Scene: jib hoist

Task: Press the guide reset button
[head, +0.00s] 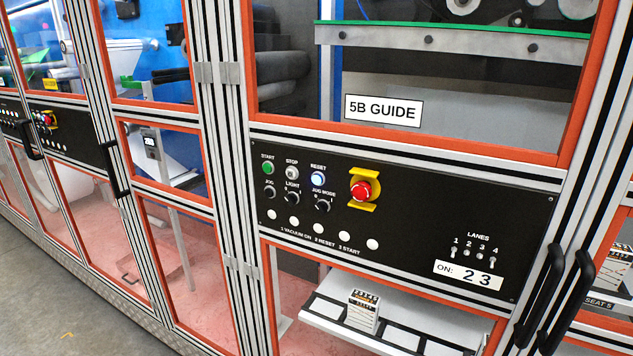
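The guide's black control panel (420,215) sits below a window with the sign "5B GUIDE" (383,110). The reset button (317,179) is under the label RESET and looks pale blue-white, as if lit. To its left are the grey-white stop button (292,173) and the green start button (268,167). Nothing covers the reset button. Neither of my grippers shows in the head view.
A red emergency stop (360,190) with a yellow guard is right of the reset button. Knobs sit below the buttons. Lane switches (474,253) are at the panel's right. Black door handles (555,295) stick out at the lower right. Bare floor (60,310) shows lower left.

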